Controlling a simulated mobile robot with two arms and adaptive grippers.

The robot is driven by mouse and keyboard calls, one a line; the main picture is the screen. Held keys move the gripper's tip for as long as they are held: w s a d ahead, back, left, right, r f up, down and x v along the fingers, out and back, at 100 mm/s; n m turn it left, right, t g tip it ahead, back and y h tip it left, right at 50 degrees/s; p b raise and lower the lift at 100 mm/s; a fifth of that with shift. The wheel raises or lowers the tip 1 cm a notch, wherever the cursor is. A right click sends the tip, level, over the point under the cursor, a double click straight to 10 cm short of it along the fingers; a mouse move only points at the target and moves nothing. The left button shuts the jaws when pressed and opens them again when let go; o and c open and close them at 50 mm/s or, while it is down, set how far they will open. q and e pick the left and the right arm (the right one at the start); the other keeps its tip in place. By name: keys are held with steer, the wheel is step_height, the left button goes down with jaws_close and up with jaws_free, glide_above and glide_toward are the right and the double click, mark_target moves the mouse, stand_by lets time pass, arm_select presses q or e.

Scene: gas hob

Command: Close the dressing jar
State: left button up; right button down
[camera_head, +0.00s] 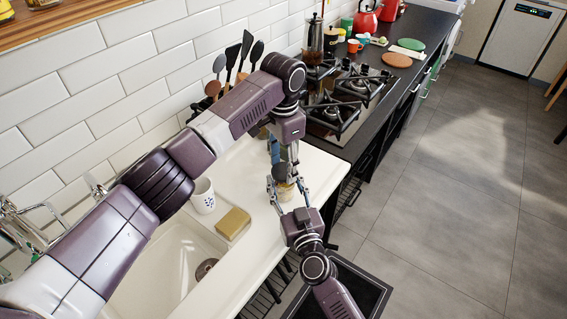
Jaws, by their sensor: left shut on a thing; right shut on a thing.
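The dressing jar (286,193) is a small yellowish jar at the middle of the picture, over the white counter beside the sink. My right gripper (287,188) comes from below in the picture, with its fingers shut around the jar's sides. A dark round lid (281,173) is at the top of the jar. My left gripper (282,166) points down from above and is shut on the lid. The fingers hide part of both; I cannot tell whether the lid touches the jar's rim.
A white patterned cup (203,196) and a yellow sponge-like block (233,223) stand left of the jar, by the sink (170,262). Behind are dark kitchen utensils (240,58) and the gas hob (350,92). An open dark appliance door or drawer (345,285) juts out below the counter.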

arm_select(q)
steer(key=m, duration=0.7)
steer(key=shift+s+d, duration=0.1)
steer(key=shift+d, duration=0.15)
arm_select(e)
steer(key=shift+s+a+f, duration=0.1)
steer(key=shift+a+f, duration=0.05)
steer(key=shift+f, duration=0.05)
arm_select(q)
steer(key=o, duration=1.3)
steer(key=shift+a, duration=0.1)
steer(key=shift+r, duration=2.25)
steer(key=shift+c, duration=0.4)
steer(key=n, duration=0.1)
steer(key=r+n, duration=0.1)
steer(key=n, duration=0.3)
steer(key=shift+r, duration=0.4)
steer(key=n, duration=0.2)
steer(key=r+n, duration=0.1)
steer(key=n, duration=0.3)
steer(key=shift+r, duration=0.35)
